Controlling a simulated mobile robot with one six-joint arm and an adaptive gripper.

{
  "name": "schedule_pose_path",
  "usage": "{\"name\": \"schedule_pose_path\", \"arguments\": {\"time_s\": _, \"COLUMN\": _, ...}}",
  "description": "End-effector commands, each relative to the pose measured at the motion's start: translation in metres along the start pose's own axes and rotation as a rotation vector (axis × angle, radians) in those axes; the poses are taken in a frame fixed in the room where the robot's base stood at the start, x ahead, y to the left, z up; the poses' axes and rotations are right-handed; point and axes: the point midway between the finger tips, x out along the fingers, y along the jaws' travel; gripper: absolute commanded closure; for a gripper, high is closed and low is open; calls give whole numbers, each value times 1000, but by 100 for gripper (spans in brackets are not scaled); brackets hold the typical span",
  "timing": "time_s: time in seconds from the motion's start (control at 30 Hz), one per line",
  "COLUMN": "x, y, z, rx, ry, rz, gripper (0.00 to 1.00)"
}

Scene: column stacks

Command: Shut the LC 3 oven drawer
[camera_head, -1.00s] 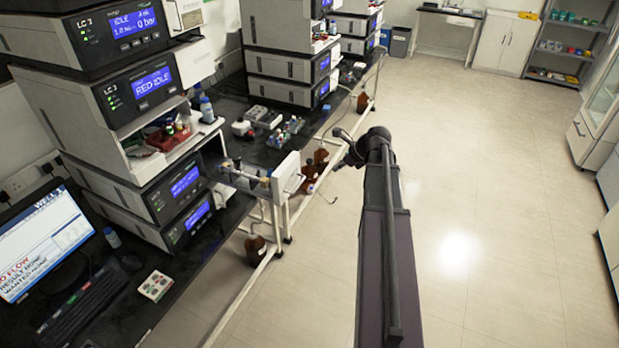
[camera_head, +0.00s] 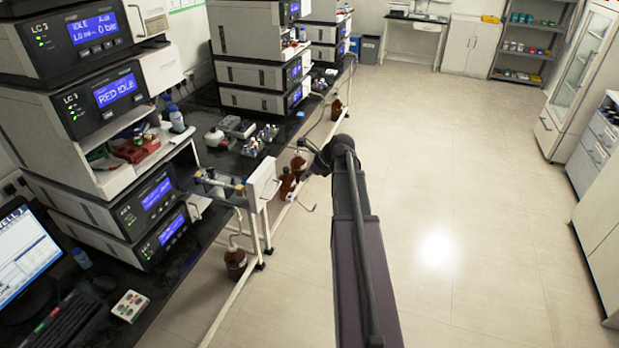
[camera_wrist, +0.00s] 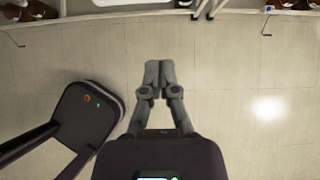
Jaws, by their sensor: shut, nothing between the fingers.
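The LC 3 stack (camera_head: 95,105) stands on the dark bench at left, its upper screens reading IDLE and RED IDLE. The oven drawer (camera_head: 218,181) sticks out from the stack past the bench edge, with small items in it and a white front panel (camera_head: 262,184). My gripper (camera_wrist: 159,68) is shut and empty, its fingers together above bare floor in the wrist view. A white edge at the top of that view (camera_wrist: 130,3) may be the drawer front; it is apart from the fingers. In the head view my wrist is right of the panel, with the fingers hard to make out.
Brown bottles (camera_head: 236,263) stand below the bench by its white frame. Bottles and small items crowd the bench (camera_head: 190,150) behind the drawer. Open floor (camera_head: 440,200) lies to the right, with cabinets (camera_head: 600,150) at the far right.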

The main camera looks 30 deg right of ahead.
Motion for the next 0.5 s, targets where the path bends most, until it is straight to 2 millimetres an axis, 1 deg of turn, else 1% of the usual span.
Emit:
{"name": "schedule_pose_path", "arguments": {"time_s": 0.03, "x": 8, "y": 0, "z": -2, "rx": -1, "ry": 0, "rz": 1, "gripper": 100}}
{"name": "schedule_pose_path", "arguments": {"time_s": 0.5, "x": 53, "y": 0, "z": -2, "rx": -1, "ry": 0, "rz": 0, "gripper": 100}}
